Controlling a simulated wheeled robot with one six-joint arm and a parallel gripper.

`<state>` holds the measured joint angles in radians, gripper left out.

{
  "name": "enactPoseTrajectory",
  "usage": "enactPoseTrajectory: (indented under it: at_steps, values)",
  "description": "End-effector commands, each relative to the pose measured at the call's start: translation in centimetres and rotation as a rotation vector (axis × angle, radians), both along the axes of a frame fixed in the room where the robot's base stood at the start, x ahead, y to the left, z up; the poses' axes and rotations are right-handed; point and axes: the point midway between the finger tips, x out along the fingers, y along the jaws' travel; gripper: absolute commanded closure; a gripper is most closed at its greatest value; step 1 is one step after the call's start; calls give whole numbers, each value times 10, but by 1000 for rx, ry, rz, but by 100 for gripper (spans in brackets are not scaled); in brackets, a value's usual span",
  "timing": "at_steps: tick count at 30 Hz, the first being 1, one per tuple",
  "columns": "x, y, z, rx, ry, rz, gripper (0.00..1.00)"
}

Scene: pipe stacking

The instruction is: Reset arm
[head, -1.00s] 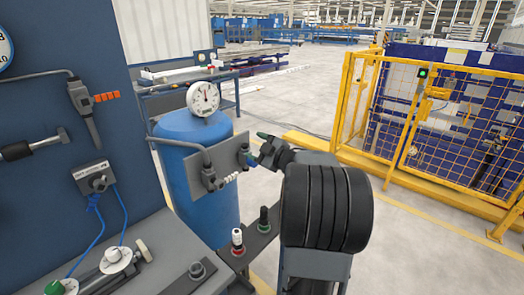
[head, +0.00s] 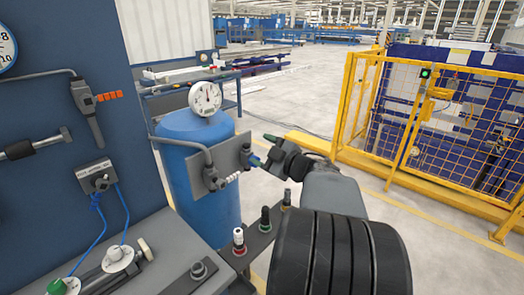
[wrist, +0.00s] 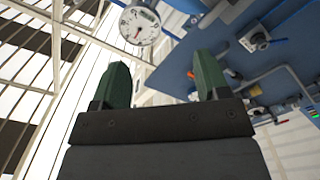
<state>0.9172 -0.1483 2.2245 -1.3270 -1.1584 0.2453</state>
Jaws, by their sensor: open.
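My gripper (head: 264,150) is dark with green fingertips and is beside the grey plate (head: 228,163) in front of the blue tank (head: 207,210). In the wrist view my gripper (wrist: 162,85) has its two green fingers wide apart with nothing between them. A horizontal peg on the plate carries small white pipe pieces (head: 233,177). A post with white pieces and a red base (head: 239,241) stands on the grey shelf. A green-based post (head: 265,219) and a third dark post (head: 286,199) stand behind it, with no white pieces visible on them.
A round gauge (head: 205,98) tops the tank. A blue wall panel (head: 60,135) with tools and a grey bench (head: 165,250) fill the left. A yellow mesh fence (head: 440,130) stands at right. The floor (head: 300,90) behind my gripper is clear.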

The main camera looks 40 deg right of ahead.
Motion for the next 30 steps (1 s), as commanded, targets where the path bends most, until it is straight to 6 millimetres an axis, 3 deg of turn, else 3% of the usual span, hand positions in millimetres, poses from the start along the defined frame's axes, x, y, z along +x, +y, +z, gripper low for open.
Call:
enactPoseTrajectory:
  at_steps: [11, 16, 19, 22, 26, 29, 30]
  values:
    - [1, -7, -4, -17, 19, -38, 31]
    - [0, -54, -21, 5, 95, -312, 31]
    - [-16, -89, -38, 72, 178, -570, 31]
    - [-33, -101, -56, 172, 291, -785, 31]
    - [-54, -79, -82, 330, 489, -974, 31]
    - [-70, -34, -102, 460, 690, -1037, 31]
    - [-76, -11, -108, 510, 778, -1041, 31]
